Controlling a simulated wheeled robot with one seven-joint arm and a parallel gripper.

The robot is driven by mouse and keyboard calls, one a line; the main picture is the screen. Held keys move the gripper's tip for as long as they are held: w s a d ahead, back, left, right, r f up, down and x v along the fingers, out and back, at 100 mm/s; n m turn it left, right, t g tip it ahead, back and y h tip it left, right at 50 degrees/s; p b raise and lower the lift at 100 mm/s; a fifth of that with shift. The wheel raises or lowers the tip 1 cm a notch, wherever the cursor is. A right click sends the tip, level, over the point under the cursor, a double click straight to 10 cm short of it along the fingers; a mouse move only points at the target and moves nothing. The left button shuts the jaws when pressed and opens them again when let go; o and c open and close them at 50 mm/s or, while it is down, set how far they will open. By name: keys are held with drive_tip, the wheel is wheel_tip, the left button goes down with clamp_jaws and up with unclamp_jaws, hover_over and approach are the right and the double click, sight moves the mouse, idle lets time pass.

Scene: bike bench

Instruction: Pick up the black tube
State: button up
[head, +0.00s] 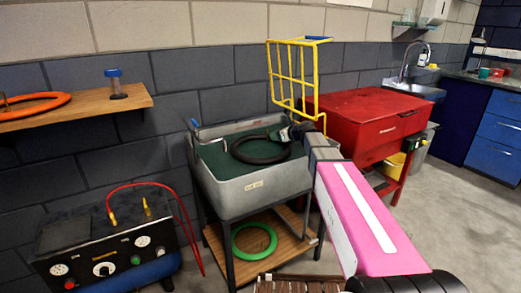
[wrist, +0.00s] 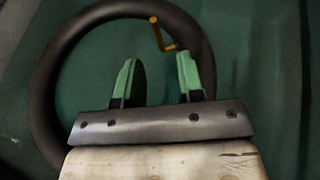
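The black tube (head: 262,150) is a dark ring lying in the green-floored grey basin (head: 245,187). In the wrist view the tube (wrist: 47,75) curves around the left and top, and its lower part is hidden behind my gripper. My gripper (wrist: 157,72) is open, with two green-padded fingers apart and nothing seen between them. The left finger shows against the green floor inside the ring, and the right finger overlaps the ring's right side. In the head view my gripper (head: 292,133) is over the basin's right side; its height above the tube is unclear.
A bent orange rod (wrist: 161,34) shows at the ring's upper right. A yellow rack (head: 297,80) and red cabinet (head: 365,118) stand behind and right of the basin. A green ring (head: 254,254) lies on the shelf below. An orange ring (head: 38,107) is on the wall shelf.

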sight(267, 140)
drive_tip(key=w+a, duration=0.2)
drive_tip(key=a, duration=0.1)
drive_tip(key=w+a, duration=0.1)
drive_tip(key=shift+w+a+f, duration=0.2)
drive_tip(key=shift+w+a, duration=0.1)
drive_tip(key=shift+a, duration=0.05)
clamp_jaws()
